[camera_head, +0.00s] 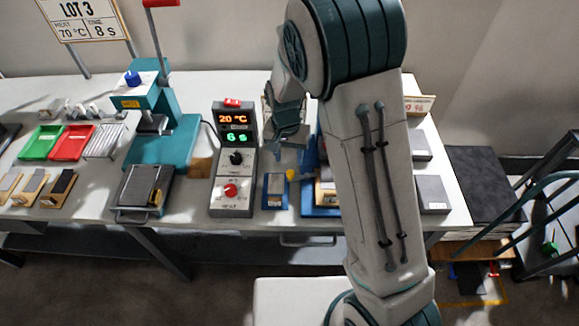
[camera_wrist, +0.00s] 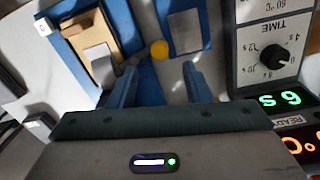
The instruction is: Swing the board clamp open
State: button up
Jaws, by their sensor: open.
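The board clamp shows as a blue base with a grey plate (camera_head: 276,187), beside a yellow ball knob (camera_head: 291,174). In the wrist view the grey plate (camera_wrist: 185,31) is at the top, and the yellow knob (camera_wrist: 159,50) is left of it. My gripper (camera_wrist: 161,80) is open and empty. Its two blue fingers point toward the knob, which shows between and just beyond their tips. I cannot tell how high the fingers are above it. In the head view my gripper (camera_head: 289,140) hangs behind the knob, partly hidden by my arm. The clamp's lever is not clearly visible.
A control box (camera_head: 233,160) with lit displays stands close to the left. A blue fixture (camera_wrist: 68,55) holding a beige block is on the other side. A teal press (camera_head: 160,130) and red (camera_head: 72,143) and green (camera_head: 41,142) trays are farther left.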

aim_at(290, 172)
jog(key=f, duration=0.6)
jog(key=shift+d+f+p, duration=0.2)
jog(key=shift+p, duration=0.2)
grip_shut()
